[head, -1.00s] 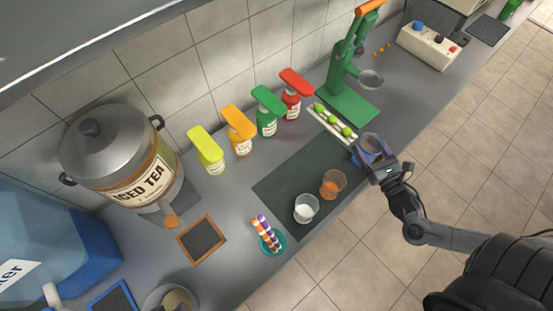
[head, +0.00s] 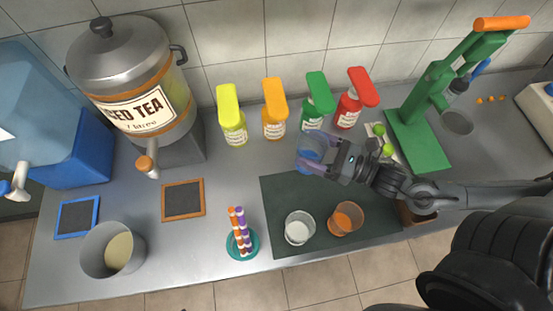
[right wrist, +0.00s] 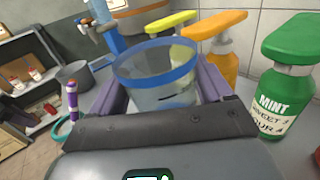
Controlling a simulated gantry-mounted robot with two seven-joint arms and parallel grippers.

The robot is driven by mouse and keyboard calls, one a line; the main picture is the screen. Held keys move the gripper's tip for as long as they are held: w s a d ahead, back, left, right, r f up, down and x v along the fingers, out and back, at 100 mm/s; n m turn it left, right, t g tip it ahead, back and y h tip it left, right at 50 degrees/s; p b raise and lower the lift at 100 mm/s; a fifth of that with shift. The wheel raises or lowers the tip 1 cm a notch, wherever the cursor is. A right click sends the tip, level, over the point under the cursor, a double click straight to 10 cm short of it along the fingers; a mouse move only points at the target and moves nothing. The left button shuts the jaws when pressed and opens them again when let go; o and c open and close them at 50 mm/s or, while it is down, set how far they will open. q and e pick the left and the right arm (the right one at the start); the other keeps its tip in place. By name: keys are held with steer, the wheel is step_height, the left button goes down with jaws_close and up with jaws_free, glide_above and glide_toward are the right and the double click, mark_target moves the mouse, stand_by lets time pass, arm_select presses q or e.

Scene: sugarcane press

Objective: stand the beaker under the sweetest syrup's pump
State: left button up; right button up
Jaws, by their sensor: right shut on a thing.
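My right gripper (head: 318,160) is shut on a clear, blue-rimmed beaker (head: 309,148) and holds it in front of the green pump bottle, above the back edge of the dark mat. The beaker (right wrist: 158,72) also shows between the purple fingers in the right wrist view and looks empty. Four syrup pump bottles stand along the wall: yellow (head: 233,128), orange (head: 274,122), green (head: 315,115) and red (head: 349,109). In the right wrist view the green bottle's label (right wrist: 273,115) reads MINT with sweet and sour ratings; the sweet number is unclear. The left gripper is out of view.
A clear beaker with white contents (head: 299,229) and an orange one (head: 346,219) stand on the dark mat (head: 280,192). A rack of striped sticks (head: 241,243), an iced tea dispenser (head: 140,100) and a small chalkboard (head: 183,200) are left. The green press (head: 420,140) is right.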

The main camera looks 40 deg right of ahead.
steer(key=shift+w+a+f, duration=0.1)
steer(key=shift+a+f, duration=0.15)
steer(key=shift+f, duration=0.4)
steer(key=shift+w+a+f+b, duration=0.1)
steer(key=shift+w+f+b, duration=0.15)
steer(key=shift+b, duration=0.25)
steer(key=shift+w+d+f+b, duration=0.1)
steer(key=shift+w+f+b, duration=1)
steer(key=shift+w+f, duration=0.6)
steer(key=shift+w+d+f+b, duration=0.1)
steer(key=shift+w+f+b, duration=1)
steer(key=shift+w+f, duration=0.65)
steer(key=shift+w+d+f+b, duration=0.1)
steer(key=shift+w+f+b, duration=1.15)
steer(key=shift+w, duration=0.75)
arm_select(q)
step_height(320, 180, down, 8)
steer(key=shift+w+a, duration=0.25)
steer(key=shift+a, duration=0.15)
arm_select(e)
steer(key=shift+a+f, duration=0.1)
steer(key=shift+f, duration=0.45)
